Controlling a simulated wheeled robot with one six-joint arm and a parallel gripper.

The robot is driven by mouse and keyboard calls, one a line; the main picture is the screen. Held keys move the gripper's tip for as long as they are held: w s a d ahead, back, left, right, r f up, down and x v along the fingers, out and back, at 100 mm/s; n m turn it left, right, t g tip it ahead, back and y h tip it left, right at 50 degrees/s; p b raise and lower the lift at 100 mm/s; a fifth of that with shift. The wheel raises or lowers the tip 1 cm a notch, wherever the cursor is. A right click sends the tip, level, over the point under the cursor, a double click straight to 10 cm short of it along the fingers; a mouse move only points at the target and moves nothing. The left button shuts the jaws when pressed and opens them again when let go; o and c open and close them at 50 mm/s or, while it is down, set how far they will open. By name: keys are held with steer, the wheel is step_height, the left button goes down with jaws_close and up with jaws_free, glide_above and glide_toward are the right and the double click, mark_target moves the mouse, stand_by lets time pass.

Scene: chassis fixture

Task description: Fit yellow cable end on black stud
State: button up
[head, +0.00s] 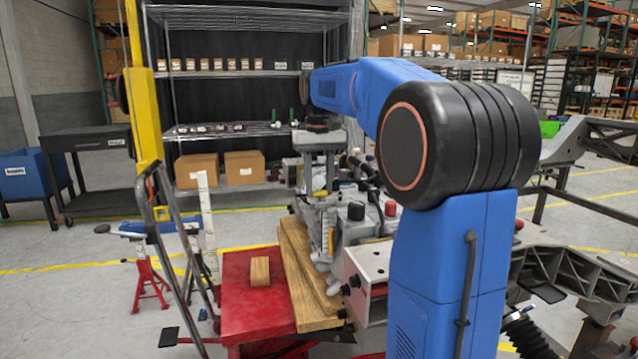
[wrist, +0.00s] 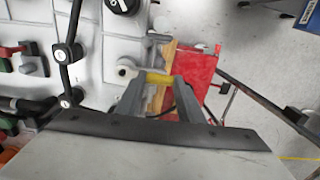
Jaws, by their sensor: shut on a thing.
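My gripper (wrist: 160,84) is shut on a yellow piece, the cable end (wrist: 158,78), which lies crosswise between the two grey fingertips in the wrist view. A pale round part with a dark centre (wrist: 125,70) shows at its left end; I cannot tell whether it belongs to the cable end. In the head view my gripper (head: 319,188) points down over the grey fixture, and a yellow strip (head: 330,238) shows below it. Several black round fittings are on the pale casting in the wrist view, one at the left (wrist: 67,53). I cannot tell which is the black stud.
The pale casting (wrist: 93,75) carries dark cables and a black knob (wrist: 122,4). Red and green parts (wrist: 30,58) stand at the left. A red cart top (head: 245,310) holds wooden boards (head: 300,270) and a small wood block (head: 260,270).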

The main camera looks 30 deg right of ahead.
steer(key=shift+f, duration=0.8)
steer(key=o, duration=1.1)
steer(key=shift+o, duration=0.2)
steer(key=shift+r, duration=0.1)
steer(key=shift+r, duration=3.4)
